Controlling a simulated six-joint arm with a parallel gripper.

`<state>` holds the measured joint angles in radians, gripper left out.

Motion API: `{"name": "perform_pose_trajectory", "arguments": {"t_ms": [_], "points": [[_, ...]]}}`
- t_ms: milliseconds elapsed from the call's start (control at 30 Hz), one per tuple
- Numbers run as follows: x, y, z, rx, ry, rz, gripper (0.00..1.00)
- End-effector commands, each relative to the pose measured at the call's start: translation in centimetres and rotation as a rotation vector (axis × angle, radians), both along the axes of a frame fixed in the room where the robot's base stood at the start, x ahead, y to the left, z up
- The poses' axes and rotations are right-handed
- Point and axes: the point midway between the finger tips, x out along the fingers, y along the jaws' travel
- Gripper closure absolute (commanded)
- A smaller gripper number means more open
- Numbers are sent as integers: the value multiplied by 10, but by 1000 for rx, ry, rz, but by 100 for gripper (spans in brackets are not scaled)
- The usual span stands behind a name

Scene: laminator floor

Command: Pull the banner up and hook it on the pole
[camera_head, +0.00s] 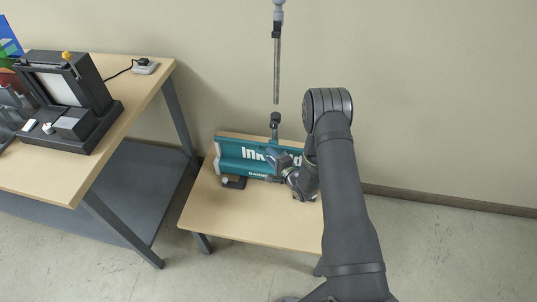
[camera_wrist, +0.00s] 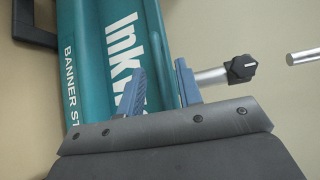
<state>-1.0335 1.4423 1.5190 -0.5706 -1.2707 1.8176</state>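The teal banner (camera_head: 235,154) with white lettering sits in its low stand on the small table. It also fills the upper left of the wrist view (camera_wrist: 85,65). A thin pole (camera_head: 277,70) runs upright against the wall behind it. Its lower end is apart from a short silver post with a dark knob (camera_head: 275,118) behind the banner. The wrist view shows the knob (camera_wrist: 241,67) and the pole end (camera_wrist: 304,57) with a gap. My gripper (camera_wrist: 160,68) has its blue fingers apart in front of the banner, near its top edge. Contact cannot be told.
The small table (camera_head: 250,228) has bare space in front of the stand. A larger table (camera_head: 135,100) at left carries a dark machine (camera_head: 85,85) and a small box with a cable (camera_head: 145,66). My arm covers the small table's right side.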

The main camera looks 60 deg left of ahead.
Motion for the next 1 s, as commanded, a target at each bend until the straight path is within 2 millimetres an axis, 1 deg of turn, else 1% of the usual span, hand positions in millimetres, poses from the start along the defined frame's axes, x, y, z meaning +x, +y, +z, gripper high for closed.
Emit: {"name": "perform_pose_trajectory", "arguments": {"t_ms": [33, 100, 200, 500, 533, 667, 700, 1000], "points": [[0, 7, -1, 2, -1, 2, 68], [-1, 13, -2, 0, 0, 1, 68], [0, 19, -3, 1, 0, 0, 68], [0, 21, -3, 1, 0, -1, 68], [0, 21, -3, 1, 0, -1, 72], [0, 21, -3, 1, 0, -1, 97], [0, 20, -3, 1, 0, 0, 100], [0, 20, 1, 1, 0, 0, 100]]}}
